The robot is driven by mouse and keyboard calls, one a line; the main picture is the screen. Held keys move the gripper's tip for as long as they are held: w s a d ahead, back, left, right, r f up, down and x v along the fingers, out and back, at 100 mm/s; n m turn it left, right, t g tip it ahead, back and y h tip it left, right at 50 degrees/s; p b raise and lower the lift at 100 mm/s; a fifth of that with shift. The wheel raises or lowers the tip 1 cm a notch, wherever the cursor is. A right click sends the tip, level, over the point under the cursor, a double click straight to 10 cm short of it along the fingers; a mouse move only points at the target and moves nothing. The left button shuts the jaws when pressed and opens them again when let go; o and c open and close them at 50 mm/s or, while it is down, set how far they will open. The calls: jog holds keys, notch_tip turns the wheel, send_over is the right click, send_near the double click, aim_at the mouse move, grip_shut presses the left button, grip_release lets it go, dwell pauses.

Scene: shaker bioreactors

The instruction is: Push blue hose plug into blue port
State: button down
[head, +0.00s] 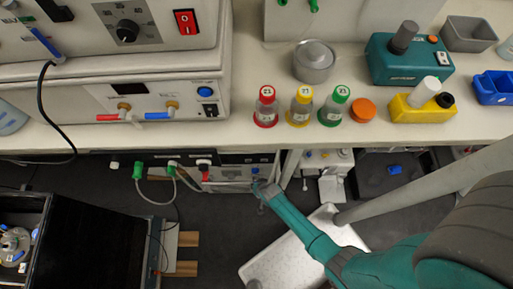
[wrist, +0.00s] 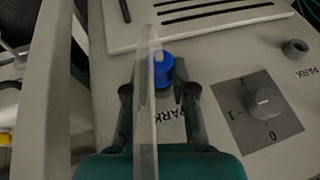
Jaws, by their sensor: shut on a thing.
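The blue hose plug (wrist: 163,70) shows in the wrist view at the tips of my gripper (wrist: 160,92), over a grey panel beside a PARK label. My gripper is shut on it. A pale translucent hose (wrist: 149,110) runs up the picture in front of the plug and hides part of it. Whether the plug sits in a socket is hidden. In the head view my gripper (head: 264,188) reaches low under the bench edge, and the plug is too small to tell there. I cannot make out the blue port for certain in either view.
In the wrist view a rotary dial (wrist: 263,102) and a grey PARK socket (wrist: 294,47) are to the right. In the head view the bench (head: 240,139) above carries capped bottles (head: 300,107). A white platform (head: 300,250) lies below my arm.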

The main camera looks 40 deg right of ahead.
jog(key=shift+s+a, duration=0.55)
jog(key=shift+s, duration=0.3)
dwell(0.4)
jog(key=shift+s+a, duration=0.4)
jog(key=shift+s, duration=0.2)
jog(key=shift+s+a, duration=0.4)
jog(key=shift+s, duration=0.2)
